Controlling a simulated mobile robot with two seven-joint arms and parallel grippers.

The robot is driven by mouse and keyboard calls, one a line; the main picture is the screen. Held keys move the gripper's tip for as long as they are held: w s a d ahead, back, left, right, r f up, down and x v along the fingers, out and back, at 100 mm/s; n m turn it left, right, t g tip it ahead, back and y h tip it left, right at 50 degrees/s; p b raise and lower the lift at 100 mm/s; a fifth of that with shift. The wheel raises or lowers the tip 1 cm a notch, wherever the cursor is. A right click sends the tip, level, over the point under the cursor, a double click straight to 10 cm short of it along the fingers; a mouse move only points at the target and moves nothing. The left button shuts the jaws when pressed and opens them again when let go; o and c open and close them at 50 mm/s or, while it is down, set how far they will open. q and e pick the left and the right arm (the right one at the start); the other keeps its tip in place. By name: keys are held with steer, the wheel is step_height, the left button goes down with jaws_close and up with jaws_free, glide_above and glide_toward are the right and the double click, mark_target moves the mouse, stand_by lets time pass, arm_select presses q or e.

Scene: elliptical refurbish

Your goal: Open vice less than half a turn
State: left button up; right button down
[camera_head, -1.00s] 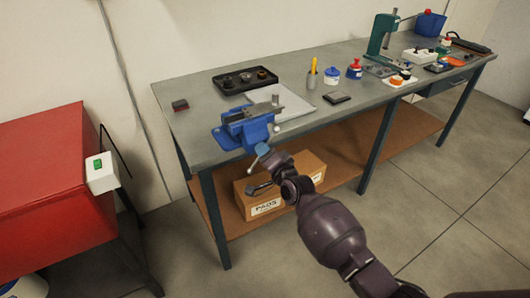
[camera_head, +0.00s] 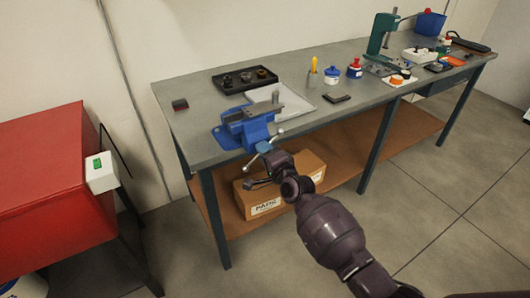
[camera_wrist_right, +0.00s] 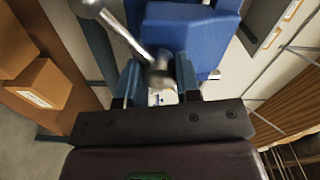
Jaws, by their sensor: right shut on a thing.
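The blue vice (camera_head: 250,130) is mounted at the front edge of the workbench, its grey jaws on top. Its metal handle bar runs slantwise across the vice's front, with a ball end (camera_head: 281,130) at upper right and the other end at lower left. My right gripper (camera_head: 263,149) is at the front of the vice, partly hidden by my own wrist in the head view. In the right wrist view, the two blue fingers (camera_wrist_right: 159,80) are shut on the metal handle (camera_wrist_right: 122,35), close to its hub, with the blue vice body just beyond. My left gripper is out of view.
The workbench (camera_head: 205,145) holds a black tray (camera_head: 232,88), a light sheet (camera_head: 298,108), bottles and a green press (camera_head: 381,33). A cardboard box (camera_head: 305,164) sits on the lower shelf below the vice. A red cabinet (camera_head: 45,165) stands left.

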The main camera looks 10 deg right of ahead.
steer(key=c, duration=1.2)
jaws_free()
steer(key=shift+w+r, duration=0.15)
steer(key=shift+r, duration=0.15)
steer(key=o, duration=0.4)
steer(key=shift+f, duration=0.15)
steer(key=shift+f, duration=0.1)
steer(key=v, duration=1)
steer(key=shift+s+p, duration=0.4)
steer(key=shift+p, duration=0.05)
steer(key=shift+d, duration=0.1)
